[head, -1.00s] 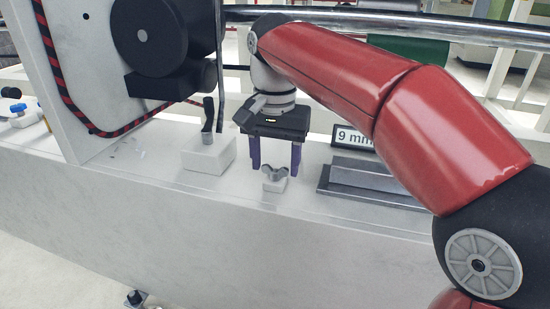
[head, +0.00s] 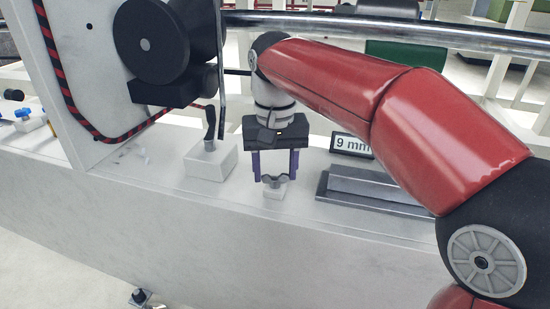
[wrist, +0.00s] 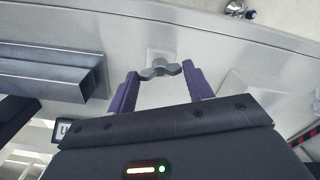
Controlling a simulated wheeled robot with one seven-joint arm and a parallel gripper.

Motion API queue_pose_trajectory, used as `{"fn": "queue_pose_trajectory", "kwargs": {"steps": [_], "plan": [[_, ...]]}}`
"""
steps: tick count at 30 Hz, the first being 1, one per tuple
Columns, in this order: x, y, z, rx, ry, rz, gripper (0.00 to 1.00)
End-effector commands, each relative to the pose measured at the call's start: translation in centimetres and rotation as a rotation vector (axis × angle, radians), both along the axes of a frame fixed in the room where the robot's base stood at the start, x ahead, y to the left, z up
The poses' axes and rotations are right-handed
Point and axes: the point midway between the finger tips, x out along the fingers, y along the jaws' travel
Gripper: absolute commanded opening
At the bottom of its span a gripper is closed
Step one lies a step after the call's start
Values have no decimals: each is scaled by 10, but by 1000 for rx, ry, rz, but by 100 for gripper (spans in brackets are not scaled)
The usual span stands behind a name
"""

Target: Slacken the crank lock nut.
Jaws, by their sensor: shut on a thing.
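The crank lock nut is a grey wing nut (head: 275,180) on a small white block (head: 274,192) on the ledge; it also shows in the wrist view (wrist: 160,69). My gripper (head: 274,178) reaches down over it with purple fingers, one on each side. In the wrist view my gripper (wrist: 160,76) has its fingertips against the two wings, shut on the nut. A crank handle (head: 210,125) stands upright on a larger white block (head: 210,162) to the left.
A black motor-like unit (head: 165,45) on a white panel stands at the left. A steel bar (head: 360,27) runs across the back. The ledge front is clear.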

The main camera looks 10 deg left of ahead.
Motion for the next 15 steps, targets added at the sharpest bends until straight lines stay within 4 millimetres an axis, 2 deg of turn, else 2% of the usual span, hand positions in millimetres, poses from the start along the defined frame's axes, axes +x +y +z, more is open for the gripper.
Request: {"fn": "queue_pose_trajectory", "kwargs": {"steps": [6,15], "plan": [[0,0,3,0,0,177,28],[0,0,2,0,-1,352,28]]}}
